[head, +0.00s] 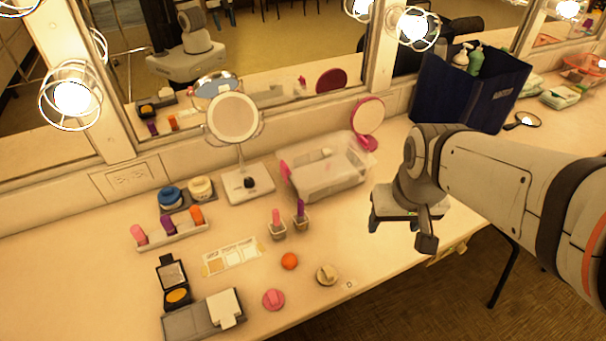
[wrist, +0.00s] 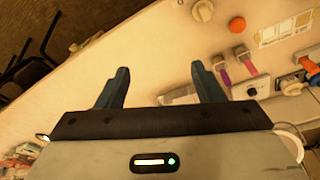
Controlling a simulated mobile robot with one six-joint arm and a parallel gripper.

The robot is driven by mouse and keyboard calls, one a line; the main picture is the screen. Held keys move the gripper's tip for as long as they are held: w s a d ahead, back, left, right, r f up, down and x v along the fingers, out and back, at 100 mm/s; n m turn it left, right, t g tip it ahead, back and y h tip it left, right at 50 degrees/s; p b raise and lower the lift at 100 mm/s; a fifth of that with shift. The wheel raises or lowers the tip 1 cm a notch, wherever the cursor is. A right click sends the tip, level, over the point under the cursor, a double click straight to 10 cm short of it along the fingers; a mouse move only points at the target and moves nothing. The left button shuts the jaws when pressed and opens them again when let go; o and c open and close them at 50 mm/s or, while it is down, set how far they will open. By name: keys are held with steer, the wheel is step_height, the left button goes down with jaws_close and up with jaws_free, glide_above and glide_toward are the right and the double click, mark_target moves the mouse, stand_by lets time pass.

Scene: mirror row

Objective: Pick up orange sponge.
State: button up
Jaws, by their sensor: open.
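The orange sponge (head: 289,261) is a small round ball on the counter, left of my gripper (head: 400,232) in the head view. It also shows near the top right of the wrist view (wrist: 237,24), clear of my fingers. My gripper is open and empty above the right part of the counter, with bare counter between its fingertips in the wrist view (wrist: 160,70).
A pink sponge (head: 273,299) and a beige one (head: 326,274) lie near the orange one. Behind stand two small cups (head: 278,231) (head: 301,222) with upright items, a clear bin (head: 327,178) and a round mirror (head: 234,117). The counter's front edge is close.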

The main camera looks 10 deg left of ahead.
steer(key=w+a+f+n+p, duration=0.1)
steer(key=w+a+f+n, duration=0.15)
steer(key=w+a, duration=0.2)
steer(key=n+g+p, duration=0.2)
steer(key=n+p, duration=0.1)
steer(key=n, duration=0.2)
glide_above(290, 258)
step_height(290, 258, down, 13)
steer(key=shift+s+f, duration=0.1)
steer(key=shift+s+a+f+n, duration=0.1)
steer(key=shift+a+f+n, duration=0.15)
steer(key=shift+f, duration=0.45)
steer(key=shift+d+f+p, duration=0.15)
steer(key=shift+f+p, duration=0.3)
steer(key=shift+f, duration=1.35)
steer(key=shift+d+f+p, duration=0.15)
steer(key=shift+f+p, duration=0.25)
steer(key=shift+f, duration=1.35)
steer(key=shift+w, duration=0.2)
steer(key=c, duration=1)
